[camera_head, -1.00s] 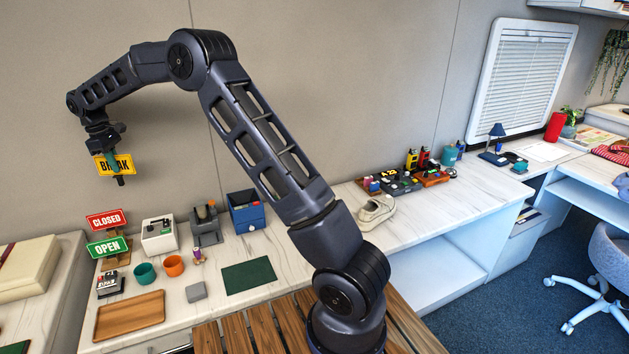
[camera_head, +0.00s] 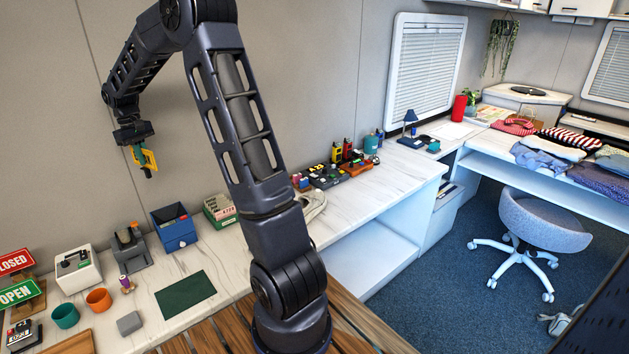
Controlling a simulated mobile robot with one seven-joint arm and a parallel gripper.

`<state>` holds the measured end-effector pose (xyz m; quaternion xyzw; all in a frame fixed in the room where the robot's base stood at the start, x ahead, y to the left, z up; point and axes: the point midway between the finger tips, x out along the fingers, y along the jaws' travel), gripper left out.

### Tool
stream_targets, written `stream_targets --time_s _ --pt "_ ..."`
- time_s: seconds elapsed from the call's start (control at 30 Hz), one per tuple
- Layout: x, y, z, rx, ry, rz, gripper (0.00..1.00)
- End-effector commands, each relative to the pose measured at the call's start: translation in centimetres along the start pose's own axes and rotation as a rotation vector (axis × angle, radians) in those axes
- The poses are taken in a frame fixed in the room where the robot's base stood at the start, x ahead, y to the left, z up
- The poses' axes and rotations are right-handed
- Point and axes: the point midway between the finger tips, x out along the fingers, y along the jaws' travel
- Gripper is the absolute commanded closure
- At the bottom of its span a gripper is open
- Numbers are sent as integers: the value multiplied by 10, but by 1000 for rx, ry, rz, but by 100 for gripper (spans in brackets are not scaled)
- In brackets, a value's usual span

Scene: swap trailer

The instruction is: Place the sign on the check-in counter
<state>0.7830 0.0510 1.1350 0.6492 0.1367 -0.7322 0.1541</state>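My gripper (camera_head: 144,160) is raised above the left counter and holds a yellow sign (camera_head: 152,158), which read BREAK in the earlier frame and is now seen nearly edge-on. The fingers are small in view but stay on the sign, clear of the surface. A marble-topped counter (camera_head: 228,270) runs below it along the wall. On its left end stand a red CLOSED sign (camera_head: 16,262) and a green OPEN sign (camera_head: 18,294), both partly cut off by the frame edge. I cannot tell which surface is the check-in counter.
A white box (camera_head: 78,270), grey device (camera_head: 130,248), blue box (camera_head: 174,228), cups (camera_head: 66,315) and a dark green mat (camera_head: 185,296) occupy the left counter. A chair (camera_head: 541,225) stands on the right. Blue carpet (camera_head: 428,270) is open before it.

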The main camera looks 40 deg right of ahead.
Motion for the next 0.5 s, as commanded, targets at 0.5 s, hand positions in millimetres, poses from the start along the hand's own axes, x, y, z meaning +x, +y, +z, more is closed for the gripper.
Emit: stream_targets --time_s 0.5 --pt "36 190 99 300 1 -38 100"
